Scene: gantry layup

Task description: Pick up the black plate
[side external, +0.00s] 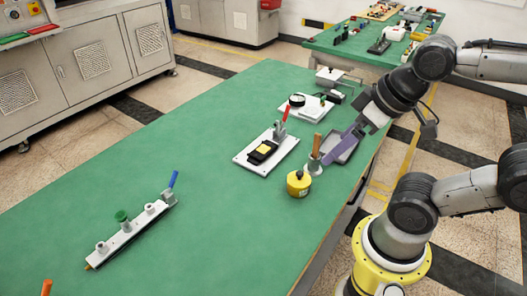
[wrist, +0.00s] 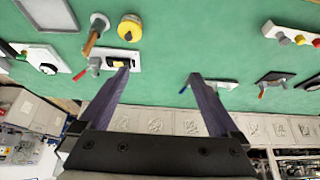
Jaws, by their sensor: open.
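The thing closest to a black plate is a small flat black piece with a yellow patch (side external: 263,151). It sits on a white base with a red-handled clamp (side external: 284,116) mid-table; I cannot be sure it is the plate meant. It also shows small in the wrist view (wrist: 121,63), near the left fingertip. My gripper (side external: 338,148), with purple fingers, is at the table's right side, to the right of this piece and apart from it. In the wrist view my gripper (wrist: 160,76) is open, with nothing between its fingers.
A yellow can (side external: 298,184), a wooden-handled tool (side external: 316,146) and a grey tray (side external: 346,147) are close to my gripper. A white board with a black disc (side external: 309,107) lies farther back. A white bar fixture (side external: 130,234) lies front left. The green table (side external: 190,130) is otherwise largely clear.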

